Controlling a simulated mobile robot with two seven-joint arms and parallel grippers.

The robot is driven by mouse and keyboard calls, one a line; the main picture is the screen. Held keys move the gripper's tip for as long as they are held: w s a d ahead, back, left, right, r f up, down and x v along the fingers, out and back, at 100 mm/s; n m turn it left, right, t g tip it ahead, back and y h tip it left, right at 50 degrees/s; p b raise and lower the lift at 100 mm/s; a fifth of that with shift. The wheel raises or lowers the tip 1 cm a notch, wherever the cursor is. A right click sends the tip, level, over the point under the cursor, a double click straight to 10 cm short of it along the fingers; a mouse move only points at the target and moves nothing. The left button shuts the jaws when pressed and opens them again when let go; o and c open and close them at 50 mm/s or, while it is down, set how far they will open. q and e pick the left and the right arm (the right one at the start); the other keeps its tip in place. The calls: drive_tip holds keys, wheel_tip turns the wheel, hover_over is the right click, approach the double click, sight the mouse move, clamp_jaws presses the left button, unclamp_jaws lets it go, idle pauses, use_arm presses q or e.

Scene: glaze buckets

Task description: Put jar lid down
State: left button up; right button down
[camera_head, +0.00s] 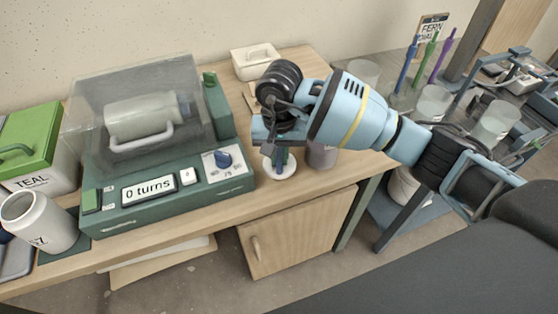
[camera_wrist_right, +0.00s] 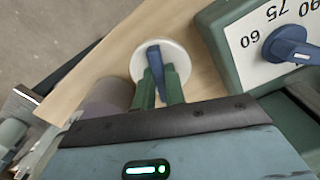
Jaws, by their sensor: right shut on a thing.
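The jar lid (camera_head: 280,174) is a round white disc with a blue upright handle. In the head view it is at the front edge of the wooden bench, right of the green machine. My right gripper (camera_head: 280,157) is above it, shut on the handle. In the right wrist view the green fingers (camera_wrist_right: 160,86) close on the blue handle, with the white lid (camera_wrist_right: 140,68) around it. I cannot tell whether the lid touches the bench. A grey-mauve jar (camera_head: 321,155) stands just right of the lid, partly hidden by my arm. My left gripper is not in view.
The green machine (camera_head: 160,195) with a clear cover and a "0 turns" display stands left of the lid. A white lidded box (camera_head: 256,62) is behind. A white jar (camera_head: 38,222) and a green-lidded TEAL bucket (camera_head: 30,140) are far left. A grey table with clear beakers (camera_head: 433,103) is right.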

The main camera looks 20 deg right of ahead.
sight(279, 155)
drive_tip(key=shift+w+d, duration=0.1)
drive_tip(key=shift+w, duration=0.2)
wheel_tip(279, 155, down, 3)
drive_tip(key=shift+w+f, duration=0.1)
drive_tip(key=shift+f, duration=0.2)
drive_tip(key=shift+f, duration=0.2)
drive_tip(key=c, duration=1.5)
unclamp_jaws()
drive_tip(key=shift+o, duration=0.2)
